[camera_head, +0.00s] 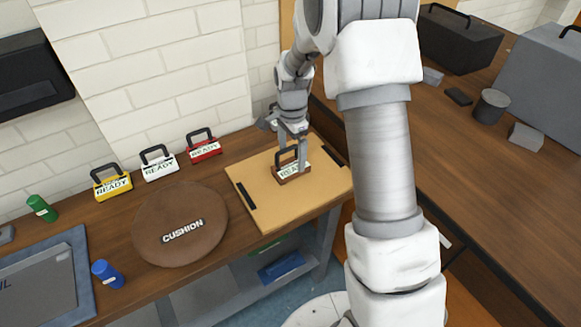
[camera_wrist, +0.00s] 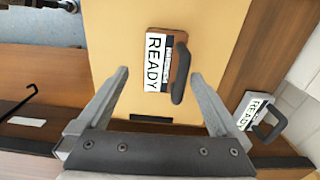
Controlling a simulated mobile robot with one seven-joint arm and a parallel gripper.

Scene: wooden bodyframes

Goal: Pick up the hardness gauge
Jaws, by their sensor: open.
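A brown block with a dark handle and a white READY label, apparently the hardness gauge (camera_head: 293,177), sits on a tan board (camera_head: 262,212). It also shows in the wrist view (camera_wrist: 156,62), where its smaller print is too blurred to read surely. My gripper (camera_head: 290,135) is above the block in the head view, partly overlapping its handle. In the wrist view my gripper (camera_wrist: 160,76) is open, and the block appears beyond the fingertips, with its handle toward the right finger. Nothing is held, and I cannot tell the exact gap.
Similar READY blocks, yellow (camera_head: 112,184), white (camera_head: 159,165) and red (camera_head: 204,147), stand along the wall. A round brown cushion (camera_head: 180,225) lies left of the board. Green (camera_head: 42,209) and blue (camera_head: 107,275) cylinders are further left.

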